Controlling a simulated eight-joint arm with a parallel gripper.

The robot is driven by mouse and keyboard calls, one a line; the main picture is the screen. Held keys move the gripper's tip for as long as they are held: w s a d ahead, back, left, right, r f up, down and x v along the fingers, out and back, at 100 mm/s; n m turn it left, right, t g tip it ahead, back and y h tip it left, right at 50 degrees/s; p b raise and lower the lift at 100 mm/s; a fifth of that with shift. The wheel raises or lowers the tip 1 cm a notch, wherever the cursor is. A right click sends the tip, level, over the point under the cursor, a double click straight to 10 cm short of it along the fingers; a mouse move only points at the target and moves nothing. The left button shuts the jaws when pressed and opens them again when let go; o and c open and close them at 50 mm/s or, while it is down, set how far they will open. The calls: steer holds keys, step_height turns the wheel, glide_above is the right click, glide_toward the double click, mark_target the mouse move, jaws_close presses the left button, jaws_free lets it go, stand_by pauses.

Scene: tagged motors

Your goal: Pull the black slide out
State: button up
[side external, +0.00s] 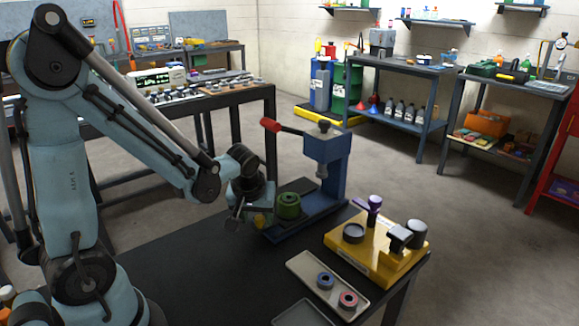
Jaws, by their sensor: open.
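A blue press (330,160) with a red-handled lever stands on the black table. A black slide (300,187) seems to lie along the press base; its outline is hard to make out. A green motor-like part (288,203) sits on the base, left of the press head. My gripper (238,220) is open at the left end of the press base, beside a small yellow piece (260,220). The gripper partly hides that end, and I cannot tell whether it touches the slide.
A yellow fixture (362,260) with a purple-topped post stands right of the press. A tray (309,270) with a blue ring (326,280) and a pink ring (348,300) lies in front. The table's left front is clear. A cluttered bench (200,103) stands behind.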

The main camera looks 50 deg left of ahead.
steer(key=shift+r, duration=0.1)
steer(key=v, duration=1.2)
steer(key=shift+d, duration=0.1)
stand_by(0.3)
steer(key=s+d+f+m+t+h, duration=0.1)
steer(key=d+m+t+h, duration=0.2)
steer(key=d+m, duration=0.3)
steer(key=shift+s+d+m+t, duration=0.3)
steer(key=shift+m+t, duration=0.2)
steer(key=shift+m, duration=1)
